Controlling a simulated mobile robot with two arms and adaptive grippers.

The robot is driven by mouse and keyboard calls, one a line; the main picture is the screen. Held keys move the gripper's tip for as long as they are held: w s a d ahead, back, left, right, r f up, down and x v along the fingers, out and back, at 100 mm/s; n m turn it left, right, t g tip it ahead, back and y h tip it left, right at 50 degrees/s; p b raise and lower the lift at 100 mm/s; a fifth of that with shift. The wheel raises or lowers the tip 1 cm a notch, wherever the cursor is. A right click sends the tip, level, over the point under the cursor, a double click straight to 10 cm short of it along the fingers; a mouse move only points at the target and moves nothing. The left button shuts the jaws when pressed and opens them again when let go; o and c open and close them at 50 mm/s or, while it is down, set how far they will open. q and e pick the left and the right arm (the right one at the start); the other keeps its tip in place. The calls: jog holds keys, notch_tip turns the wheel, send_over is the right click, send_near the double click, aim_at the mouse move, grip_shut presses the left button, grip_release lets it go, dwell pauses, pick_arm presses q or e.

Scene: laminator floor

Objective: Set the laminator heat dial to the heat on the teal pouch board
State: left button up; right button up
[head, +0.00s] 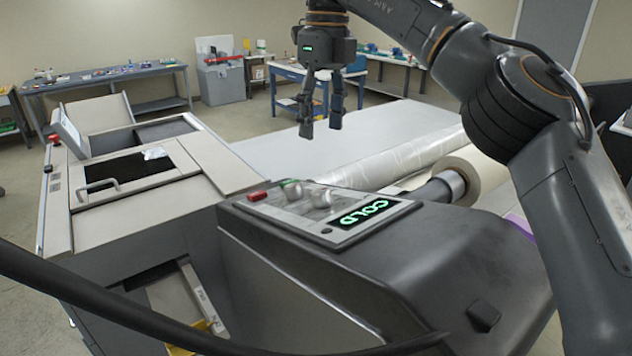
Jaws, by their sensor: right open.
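The laminator (400,265) is a dark machine in the foreground. Its sloped panel has a lit display (367,212) reading COLD in green. Two silvery knobs stand on the panel, a left knob (292,191) and a right knob (322,198); I cannot tell which is the heat dial, nor read their markings. A red switch (258,196) sits at the panel's left end. My right gripper (321,129) points down, open and empty, above and behind the panel, apart from the knobs. My left gripper is not in view. I cannot make out a teal pouch board.
A roll of clear film (400,158) and a roll end (467,182) lie behind the panel, by a wide pale table (270,150). A grey cabinet machine with a handled lid (120,190) stands left. Workbenches (110,77) line the back wall. Open floor lies between.

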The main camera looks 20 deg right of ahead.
aim_at(321, 190)
jog(key=f, duration=0.1)
jog(key=s+f, duration=0.1)
jog(key=f+b, duration=0.1)
jog(key=shift+s+d+f, duration=0.25)
jog(key=shift+s, duration=0.15)
notch_tip(321, 190, down, 3)
jog(key=shift+w+a+p, duration=0.1)
jog(key=shift+w+p, duration=0.05)
jog(key=shift+p, duration=0.35)
jog(key=f, duration=0.1)
jog(key=f+p, duration=0.1)
jog(key=f, duration=0.3)
jog(key=shift+w+a+p, duration=0.2)
jog(key=shift+a+p, duration=0.05)
jog(key=shift+p, duration=0.05)
jog(key=shift+s+f, duration=0.1)
jog(key=shift+f, duration=0.2)
jog(key=shift+c, duration=0.8)
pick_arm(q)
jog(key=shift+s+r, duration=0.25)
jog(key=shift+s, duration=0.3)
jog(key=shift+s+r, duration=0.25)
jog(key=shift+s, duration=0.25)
pick_arm(e)
jog(key=c, duration=1)
